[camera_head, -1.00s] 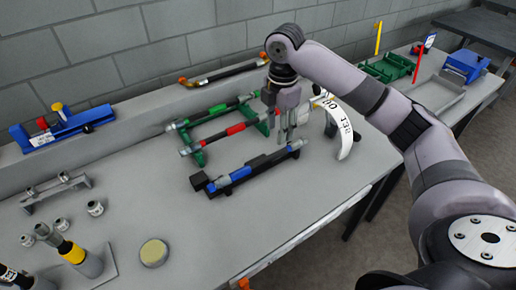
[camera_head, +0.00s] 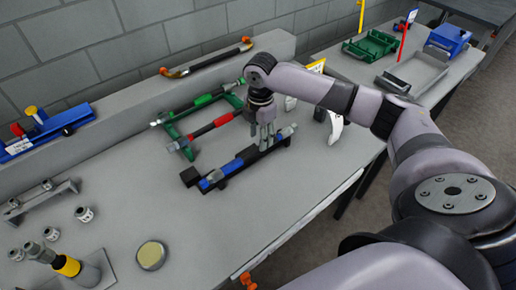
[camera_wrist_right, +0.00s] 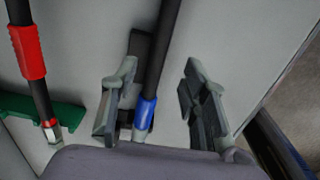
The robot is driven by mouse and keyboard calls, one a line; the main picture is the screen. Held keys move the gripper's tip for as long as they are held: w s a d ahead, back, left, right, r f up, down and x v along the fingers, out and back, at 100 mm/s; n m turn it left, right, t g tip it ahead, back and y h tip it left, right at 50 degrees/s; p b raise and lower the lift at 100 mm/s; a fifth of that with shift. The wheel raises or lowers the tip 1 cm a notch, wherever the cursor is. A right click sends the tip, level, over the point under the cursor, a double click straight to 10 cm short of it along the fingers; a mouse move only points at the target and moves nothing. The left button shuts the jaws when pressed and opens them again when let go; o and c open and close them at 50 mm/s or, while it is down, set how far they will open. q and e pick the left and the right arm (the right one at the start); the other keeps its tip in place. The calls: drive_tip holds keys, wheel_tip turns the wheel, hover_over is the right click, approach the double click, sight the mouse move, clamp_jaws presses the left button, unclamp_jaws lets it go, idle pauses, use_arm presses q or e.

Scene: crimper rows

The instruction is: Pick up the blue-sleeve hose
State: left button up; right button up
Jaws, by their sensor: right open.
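The blue-sleeve hose (camera_head: 233,166) lies along a low black rack (camera_head: 189,177) near the middle of the table in the head view. My right gripper (camera_head: 265,143) is open and points down over the far right part of this hose. In the right wrist view, the black hose with its blue sleeve (camera_wrist_right: 146,113) runs between the two open fingers (camera_wrist_right: 162,105), with a gap on both sides. The fingers hide part of the hose in the head view. My left gripper is not in view.
A red-sleeve hose (camera_head: 209,130) and a green-sleeve hose (camera_head: 203,100) lie on a green rack (camera_head: 172,136) behind. A white curved label (camera_head: 335,127) stands right of the gripper.

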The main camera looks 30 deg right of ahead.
sight(257, 151)
drive_tip(key=shift+w+a+f+p, duration=0.1)
drive_tip(key=shift+f+p, duration=0.2)
drive_tip(key=shift+f, duration=1.05)
drive_tip(key=shift+w+f+p, duration=0.1)
drive_tip(key=shift+f+p, duration=0.15)
drive_tip(key=shift+f, duration=1.05)
drive_tip(key=shift+s, duration=0.1)
drive_tip(key=shift+c, duration=0.2)
clamp_jaws()
drive_tip(key=shift+r, duration=0.1)
